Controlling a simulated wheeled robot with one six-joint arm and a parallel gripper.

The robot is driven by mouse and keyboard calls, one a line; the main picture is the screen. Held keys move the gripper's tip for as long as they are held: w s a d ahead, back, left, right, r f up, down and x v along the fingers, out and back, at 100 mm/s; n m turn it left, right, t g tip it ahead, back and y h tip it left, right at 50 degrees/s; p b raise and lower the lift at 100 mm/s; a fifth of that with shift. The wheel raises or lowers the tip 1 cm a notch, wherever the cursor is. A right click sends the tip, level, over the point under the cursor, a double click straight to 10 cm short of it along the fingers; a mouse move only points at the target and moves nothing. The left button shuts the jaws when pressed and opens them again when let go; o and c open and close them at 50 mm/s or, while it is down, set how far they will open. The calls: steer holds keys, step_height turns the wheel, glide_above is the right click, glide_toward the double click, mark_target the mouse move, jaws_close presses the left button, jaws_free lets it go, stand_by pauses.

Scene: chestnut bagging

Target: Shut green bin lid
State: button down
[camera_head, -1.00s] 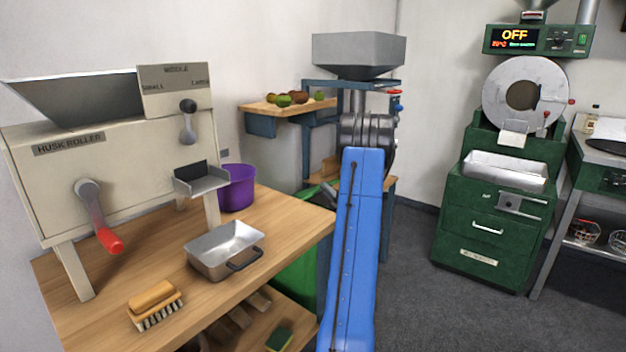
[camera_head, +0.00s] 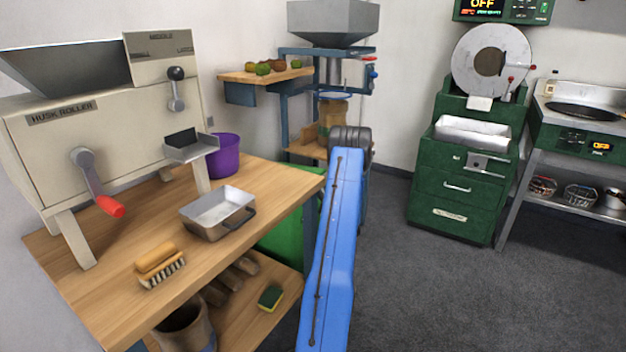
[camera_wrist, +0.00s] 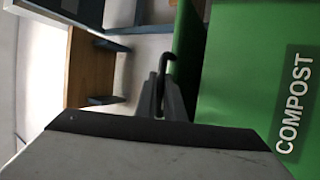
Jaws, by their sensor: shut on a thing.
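The green bin (camera_head: 284,239) stands on the floor beyond the wooden workbench, partly hidden by the bench and my blue arm. In the wrist view its bright green face (camera_wrist: 240,55) fills the right side, with a white COMPOST label (camera_wrist: 294,103) on a dark patch. A darker green edge (camera_wrist: 187,38) runs along its left. My gripper (camera_wrist: 165,82) is shut on a thin dark hooked piece (camera_wrist: 168,55) beside this edge. The hooked piece looks like a handle; I cannot tell whether it belongs to the lid. The lid's angle is not clear. My gripper is hidden in the head view.
The workbench (camera_head: 240,178) on the left holds a husk roller (camera_head: 100,130), a metal tray (camera_head: 218,228), a brush (camera_head: 158,265) and a purple bucket (camera_head: 224,156). A lower shelf holds a sponge (camera_head: 270,297). Grey floor (camera_head: 410,290) is open on the right.

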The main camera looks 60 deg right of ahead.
steer(key=shift+m+h, duration=0.5)
steer(key=f, duration=0.5)
steer(key=shift+s, duration=0.35)
steer(key=c, duration=2.1)
jaws_free()
steer(key=shift+w, duration=0.1)
steer(key=v, duration=1.1)
steer(key=shift+s+a+r, duration=0.1)
steer(key=shift+s+r, duration=0.25)
